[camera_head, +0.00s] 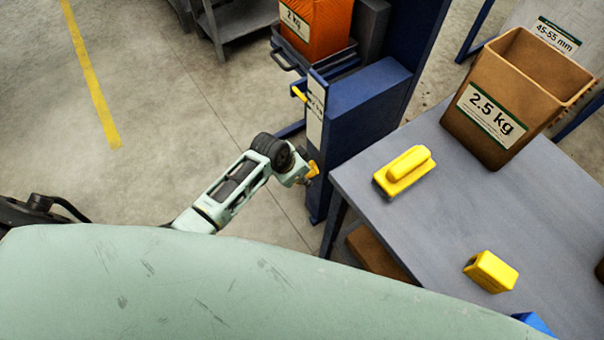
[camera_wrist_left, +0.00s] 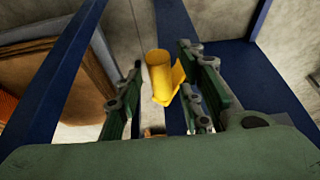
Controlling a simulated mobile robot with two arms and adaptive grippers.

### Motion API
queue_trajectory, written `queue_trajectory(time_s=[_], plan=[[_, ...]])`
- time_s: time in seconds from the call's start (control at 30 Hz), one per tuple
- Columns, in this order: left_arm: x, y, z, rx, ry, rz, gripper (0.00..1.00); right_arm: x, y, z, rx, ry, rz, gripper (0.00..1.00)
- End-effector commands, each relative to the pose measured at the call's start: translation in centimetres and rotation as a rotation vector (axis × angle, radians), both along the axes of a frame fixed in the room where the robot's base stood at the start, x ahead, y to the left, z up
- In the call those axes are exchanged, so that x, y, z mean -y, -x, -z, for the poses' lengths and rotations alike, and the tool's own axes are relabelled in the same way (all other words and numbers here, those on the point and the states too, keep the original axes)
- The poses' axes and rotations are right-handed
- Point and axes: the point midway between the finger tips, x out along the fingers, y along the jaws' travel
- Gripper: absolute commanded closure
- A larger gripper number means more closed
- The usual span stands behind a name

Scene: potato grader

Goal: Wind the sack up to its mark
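The orange 2 kg sack (camera_head: 318,28) sits on a dark blue carriage (camera_head: 325,64) beside a blue post in the head view. A yellow pointer (camera_head: 299,93) is by the upper part of a white scale plate (camera_head: 316,110); I cannot read its mark. My left gripper (camera_head: 306,171) is low beside the blue stand, at a yellow crank handle (camera_head: 314,170). In the left wrist view, the handle (camera_wrist_left: 160,75) stands between the fingers of the gripper (camera_wrist_left: 162,58). A gap shows on its left; the right finger is close to it. My right gripper is not in view.
A grey table (camera_head: 400,215) stands right of the stand, its corner near my left gripper. On it are a brown 2.5 kg box (camera_head: 520,75), a yellow handled block (camera_head: 404,172) and another yellow block (camera_head: 490,271). Open floor lies to the left.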

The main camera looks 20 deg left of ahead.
Motion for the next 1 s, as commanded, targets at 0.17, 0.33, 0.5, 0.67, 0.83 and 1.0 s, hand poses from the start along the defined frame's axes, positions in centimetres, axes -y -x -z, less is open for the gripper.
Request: queue_trajectory(time_s=[0.17, 0.33, 0.5, 0.67, 0.83, 1.0], plan=[[0.0, 0.0, 0.0, 0.001, 0.001, 0.000, 0.61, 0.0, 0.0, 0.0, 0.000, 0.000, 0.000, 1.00], [-0.1, 0.0, -0.2, 0.001, 0.000, 0.000, 0.61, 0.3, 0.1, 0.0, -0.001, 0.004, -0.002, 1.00], [-0.4, 0.4, -1.5, 0.004, 0.000, 0.000, 0.61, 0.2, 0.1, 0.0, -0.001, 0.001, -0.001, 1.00], [-1.0, 1.2, -4.1, 0.005, -0.001, 0.001, 0.61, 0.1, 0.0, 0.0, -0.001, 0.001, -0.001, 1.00], [-1.8, 2.3, -7.1, 0.005, -0.001, 0.001, 0.61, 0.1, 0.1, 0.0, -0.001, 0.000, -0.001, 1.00], [-2.3, 3.2, -9.6, 0.002, 0.000, 0.001, 0.61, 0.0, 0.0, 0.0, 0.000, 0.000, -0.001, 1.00]])
